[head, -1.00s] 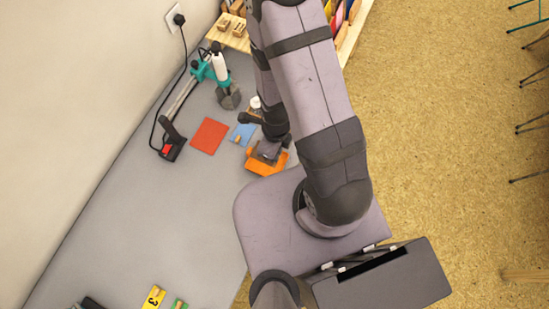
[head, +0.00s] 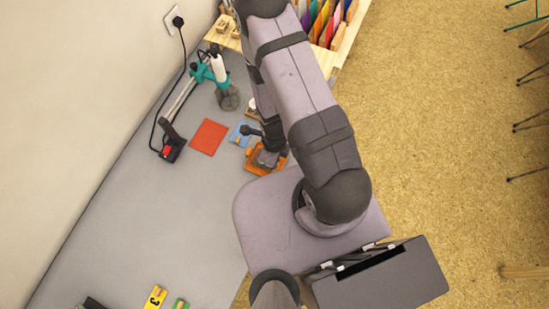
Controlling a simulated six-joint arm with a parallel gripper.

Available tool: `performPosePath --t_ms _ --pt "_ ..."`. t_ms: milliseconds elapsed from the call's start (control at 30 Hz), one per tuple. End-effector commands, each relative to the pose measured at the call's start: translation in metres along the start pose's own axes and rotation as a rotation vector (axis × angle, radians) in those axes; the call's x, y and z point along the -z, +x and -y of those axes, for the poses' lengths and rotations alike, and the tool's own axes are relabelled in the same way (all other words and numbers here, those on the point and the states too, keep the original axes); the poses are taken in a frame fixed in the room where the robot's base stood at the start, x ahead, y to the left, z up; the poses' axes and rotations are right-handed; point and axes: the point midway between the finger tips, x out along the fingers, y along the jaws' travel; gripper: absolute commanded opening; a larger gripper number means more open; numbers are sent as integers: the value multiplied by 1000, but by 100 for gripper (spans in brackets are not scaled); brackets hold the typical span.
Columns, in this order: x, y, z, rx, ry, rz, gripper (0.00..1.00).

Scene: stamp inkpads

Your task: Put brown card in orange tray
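The orange tray (head: 255,168) sits on the grey table beside my base, in the middle of the head view. My gripper (head: 266,157) is at the tray, over or inside it, and covers much of its inside. The fingers are too small and dark to tell open from shut. I cannot make out a brown card; it may be hidden by my gripper or arm.
An orange-red square (head: 209,136) and a blue card (head: 239,136) lie left of the tray. A teal and black tool (head: 207,73) stands near the wall. Numbered yellow (head: 155,297) and green (head: 180,304) pieces lie at the bottom. The table's middle is clear.

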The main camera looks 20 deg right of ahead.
Motion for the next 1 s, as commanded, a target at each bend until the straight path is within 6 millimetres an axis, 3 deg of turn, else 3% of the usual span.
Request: performPosePath --t_ms 500,533,600,1000 --pt "0 8 0 0 0 0 0" --pt "0 6 0 0 0 0 16" --pt "0 6 0 0 0 0 28" --pt "0 2 0 0 0 0 28"
